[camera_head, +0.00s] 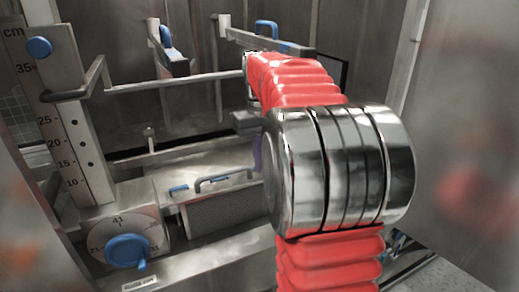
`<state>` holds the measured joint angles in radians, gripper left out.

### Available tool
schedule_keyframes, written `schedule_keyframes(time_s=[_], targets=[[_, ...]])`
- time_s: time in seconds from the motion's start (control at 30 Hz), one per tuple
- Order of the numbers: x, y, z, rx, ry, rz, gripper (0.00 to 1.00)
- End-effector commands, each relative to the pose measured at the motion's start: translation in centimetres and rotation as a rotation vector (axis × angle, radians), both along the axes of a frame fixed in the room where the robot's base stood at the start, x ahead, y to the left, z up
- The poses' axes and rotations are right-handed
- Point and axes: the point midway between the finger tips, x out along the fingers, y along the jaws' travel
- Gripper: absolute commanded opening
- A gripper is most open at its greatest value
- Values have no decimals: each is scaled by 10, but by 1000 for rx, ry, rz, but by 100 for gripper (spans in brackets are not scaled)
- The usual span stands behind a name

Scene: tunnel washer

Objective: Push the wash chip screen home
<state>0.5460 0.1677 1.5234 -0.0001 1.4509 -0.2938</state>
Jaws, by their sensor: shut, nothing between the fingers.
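A low box with a grey mesh front (222,210), which looks like the wash chip screen, sits low in the washer, left of my arm. It has a bar handle (224,180) on top and small blue parts at its left. My arm's chrome joint and red bellows cover whatever lies at its right, so I cannot tell how far in it sits.
A centimetre scale post (80,125) with a bent rail (95,80) stands at left. Below it is a dial with a blue knob (127,250). Blue-handled bars (265,38) hang above. A metal wall (455,130) closes the right side.

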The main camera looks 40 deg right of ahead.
Motion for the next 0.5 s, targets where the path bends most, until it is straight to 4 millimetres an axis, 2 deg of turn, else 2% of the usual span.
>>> schedule_keyframes(time_s=[0.2,0.5], targets=[[0,0,-24,0,1,0,0],[0,0,-30,0,-1,-1,0]])
